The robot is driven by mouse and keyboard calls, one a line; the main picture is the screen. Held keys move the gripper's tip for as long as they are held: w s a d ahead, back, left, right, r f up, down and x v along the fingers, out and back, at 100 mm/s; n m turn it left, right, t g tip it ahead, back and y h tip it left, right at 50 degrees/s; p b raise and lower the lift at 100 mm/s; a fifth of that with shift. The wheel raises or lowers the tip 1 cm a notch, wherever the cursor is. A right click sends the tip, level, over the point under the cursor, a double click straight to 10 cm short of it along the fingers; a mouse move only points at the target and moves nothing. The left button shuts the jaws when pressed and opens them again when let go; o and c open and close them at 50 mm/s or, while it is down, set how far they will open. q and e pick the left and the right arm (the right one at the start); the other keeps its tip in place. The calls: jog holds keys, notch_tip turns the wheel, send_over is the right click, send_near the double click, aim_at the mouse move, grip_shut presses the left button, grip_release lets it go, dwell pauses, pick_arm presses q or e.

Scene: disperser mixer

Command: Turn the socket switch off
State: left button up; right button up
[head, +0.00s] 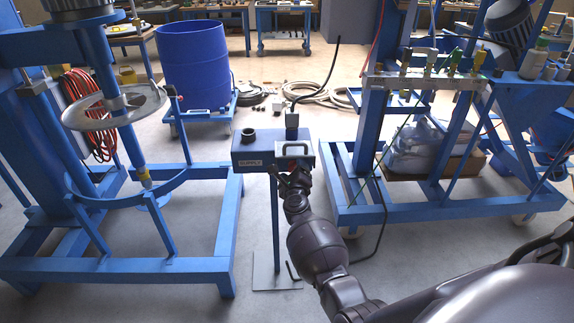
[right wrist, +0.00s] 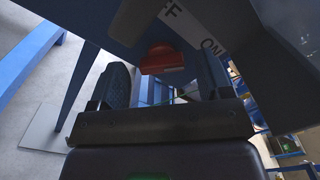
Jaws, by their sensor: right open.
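The blue socket box (head: 247,157) stands on a thin blue post in the middle of the head view. In the right wrist view, a red switch (right wrist: 162,58) sits on the box's dark face. A white label (right wrist: 197,28) beside it shows "ON" and part of another word. My right gripper (head: 291,176) is at the lower right front of the box. In the right wrist view its fingers (right wrist: 163,82) are open, with the red switch between and just beyond them. I cannot tell whether they touch it. The switch is not clear in the head view. My left gripper is not in view.
A black plug with a cable (head: 292,122) stands on top of the box. A blue mixer frame (head: 228,235) is at the left and a blue wheeled cart (head: 440,208) at the right. A blue drum (head: 194,65) stands behind.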

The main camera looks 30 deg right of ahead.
jog(key=shift+w+d, duration=0.15)
jog(key=shift+w, duration=0.05)
jog(key=shift+s+r, duration=0.1)
jog(key=c, duration=0.9)
